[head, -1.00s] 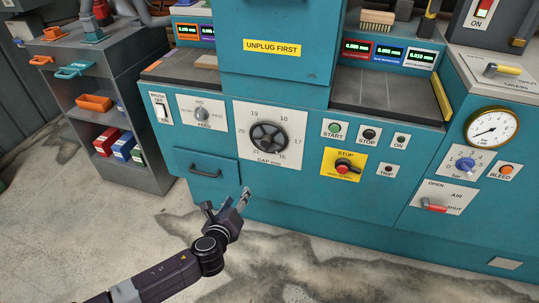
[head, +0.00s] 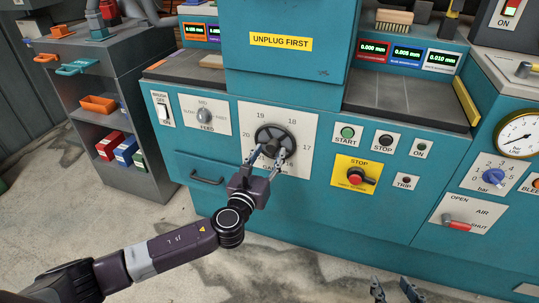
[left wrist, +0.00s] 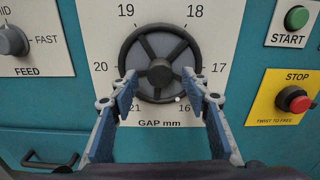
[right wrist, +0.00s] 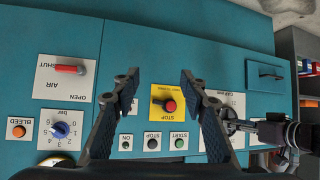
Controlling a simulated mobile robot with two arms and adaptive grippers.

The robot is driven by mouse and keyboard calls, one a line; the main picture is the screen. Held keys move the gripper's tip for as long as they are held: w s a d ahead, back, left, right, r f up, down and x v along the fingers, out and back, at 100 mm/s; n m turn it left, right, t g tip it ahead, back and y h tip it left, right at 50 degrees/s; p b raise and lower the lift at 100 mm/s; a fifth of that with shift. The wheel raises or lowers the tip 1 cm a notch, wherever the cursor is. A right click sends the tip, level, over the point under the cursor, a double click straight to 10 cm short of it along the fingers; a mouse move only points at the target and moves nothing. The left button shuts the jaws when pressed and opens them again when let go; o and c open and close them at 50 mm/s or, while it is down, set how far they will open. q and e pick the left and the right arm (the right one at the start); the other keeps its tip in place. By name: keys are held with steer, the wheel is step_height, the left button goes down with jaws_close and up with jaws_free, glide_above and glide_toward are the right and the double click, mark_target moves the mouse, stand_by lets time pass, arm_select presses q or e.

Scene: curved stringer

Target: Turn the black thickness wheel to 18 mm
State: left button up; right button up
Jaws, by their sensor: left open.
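The black thickness wheel (head: 275,140) is a spoked handwheel on a white GAP mm plate (head: 300,112) marked 16 to 21. In the left wrist view the wheel (left wrist: 160,61) shows a small pale dot at its lower right, near the 16. My left gripper (head: 267,156) is open in front of the wheel's lower half. In the left wrist view its fingertips (left wrist: 160,84) are spread on either side of the lower rim; I cannot tell whether they touch it. My right gripper (head: 393,285) is open and empty at the bottom edge; its fingers (right wrist: 158,78) also show in the right wrist view.
Right of the wheel are the START button (head: 348,133), the STOP button (head: 384,141) and a red stop knob on a yellow plate (head: 356,176). The FEED knob (head: 204,116) is to the left, with a drawer handle (head: 207,178) below. A grey shelf cart (head: 140,160) stands at left.

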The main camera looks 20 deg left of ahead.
arm_select(q)
steer(key=shift+w, duration=0.45)
arm_select(e)
steer(key=shift+w+a+r+t, duration=0.15)
steer(key=shift+w+r+t, duration=0.2)
steer(key=shift+r, duration=0.1)
arm_select(q)
steer(key=c, duration=1.2)
steer(key=shift+o, duration=0.2)
